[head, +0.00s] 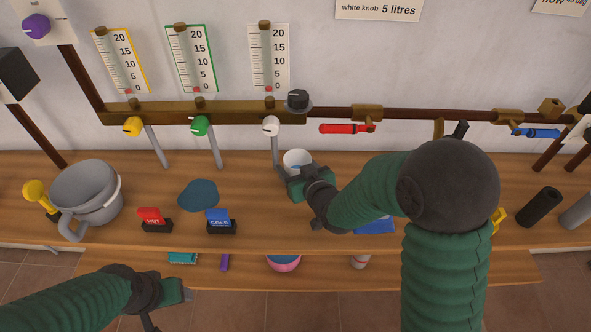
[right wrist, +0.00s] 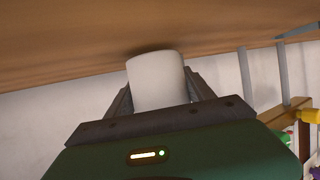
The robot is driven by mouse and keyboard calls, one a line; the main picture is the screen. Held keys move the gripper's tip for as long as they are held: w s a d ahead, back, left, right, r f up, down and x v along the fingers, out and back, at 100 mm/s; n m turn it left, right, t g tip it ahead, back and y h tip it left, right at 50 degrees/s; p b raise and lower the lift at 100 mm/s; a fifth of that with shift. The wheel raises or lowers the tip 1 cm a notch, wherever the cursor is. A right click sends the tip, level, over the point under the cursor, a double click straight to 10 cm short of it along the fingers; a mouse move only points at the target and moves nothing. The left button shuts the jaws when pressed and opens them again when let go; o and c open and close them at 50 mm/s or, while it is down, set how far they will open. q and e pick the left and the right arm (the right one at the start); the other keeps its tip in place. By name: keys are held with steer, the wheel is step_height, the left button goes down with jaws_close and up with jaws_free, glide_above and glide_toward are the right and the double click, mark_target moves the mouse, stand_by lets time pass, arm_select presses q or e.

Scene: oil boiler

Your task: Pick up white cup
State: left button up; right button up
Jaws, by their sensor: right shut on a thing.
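The white cup (head: 297,158) is at the middle of the wooden shelf, below the white knob (head: 271,126). My right gripper (head: 292,174) is shut on the white cup, reaching it from the front right. In the right wrist view the cup (right wrist: 157,79) sits between the two dark fingers (right wrist: 160,92), close to the brown wood surface. Whether the cup touches the shelf is hard to tell. My left gripper (head: 172,299) is at the lower left, in front of the shelf, away from the cup; its finger opening is not clear.
A grey bucket (head: 87,195) stands at the left of the shelf. Red HOT (head: 153,219) and blue COLD (head: 220,221) blocks stand near the front, with a blue patch (head: 198,194) behind. Pipes with a red valve handle (head: 343,128) run above. A black cylinder (head: 540,206) is at right.

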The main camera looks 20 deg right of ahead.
mark_target(293, 157)
steer(key=r, duration=0.2)
steer(key=r+p, duration=0.1)
steer(key=shift+s+d+r, duration=0.15)
steer(key=shift+s, duration=0.1)
steer(key=s+a, duration=0.2)
steer(key=a, duration=0.1)
steer(key=s+a, duration=0.3)
steer(key=s+a+r, duration=0.1)
steer(key=s+a, duration=0.1)
steer(key=a, duration=0.1)
steer(key=shift+s+a+p, duration=0.15)
steer(key=shift+s+p, duration=0.05)
steer(key=shift+p, duration=0.1)
steer(key=s+a+b, duration=0.2)
steer(key=shift+f+b, duration=0.2)
steer(key=shift+b, duration=0.2)
steer(key=shift+s+a+r+b, duration=0.2)
steer(key=shift+s+a+b, duration=0.1)
steer(key=shift+s, duration=0.05)
steer(key=shift+r, duration=0.1)
steer(key=shift+r, duration=0.1)
stand_by(0.6)
